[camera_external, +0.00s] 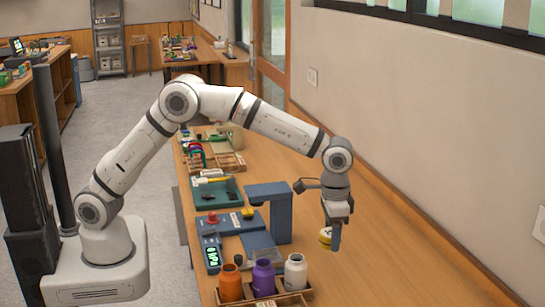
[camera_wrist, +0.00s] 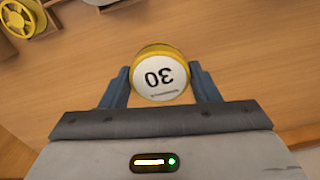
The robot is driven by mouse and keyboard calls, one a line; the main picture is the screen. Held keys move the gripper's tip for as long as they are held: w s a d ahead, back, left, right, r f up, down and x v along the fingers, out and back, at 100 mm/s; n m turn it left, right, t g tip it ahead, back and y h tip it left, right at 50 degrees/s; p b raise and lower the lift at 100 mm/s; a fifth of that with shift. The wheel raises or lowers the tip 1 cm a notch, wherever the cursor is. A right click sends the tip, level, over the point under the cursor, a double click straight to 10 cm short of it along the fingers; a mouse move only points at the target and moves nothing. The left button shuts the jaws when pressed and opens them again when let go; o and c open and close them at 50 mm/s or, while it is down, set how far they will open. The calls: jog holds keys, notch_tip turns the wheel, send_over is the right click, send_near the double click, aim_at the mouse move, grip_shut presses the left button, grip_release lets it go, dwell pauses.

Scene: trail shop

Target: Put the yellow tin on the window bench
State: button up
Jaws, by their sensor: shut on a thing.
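The wooden bench top also shows below in the wrist view (camera_wrist: 240,45). I cannot tell the exact height of the tin above the wood.
A wooden rack with orange (camera_external: 231,283), purple (camera_external: 263,278) and white (camera_external: 295,272) bottles stands at the front. A blue stand (camera_external: 270,200), scale (camera_external: 212,252) and green tray (camera_external: 216,193) lie behind. A yellow spool (camera_wrist: 22,18) shows in the wrist view. Bare bench lies right.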

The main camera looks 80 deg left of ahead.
jog(key=shift+s+d+f, duration=0.25)
jog(key=shift+d+f, duration=0.05)
jog(key=shift+d, duration=0.2)
jog(key=shift+s+d+f, duration=0.25)
jog(key=shift+d, duration=0.2)
send_over(328, 282)
notch_tip(328, 282, down, 4)
jog(key=shift+f+p, duration=0.2)
jog(key=shift+p, duration=0.1)
jog(key=shift+f, duration=2.45)
jog(key=o, duration=1)
jog(key=shift+r, duration=0.1)
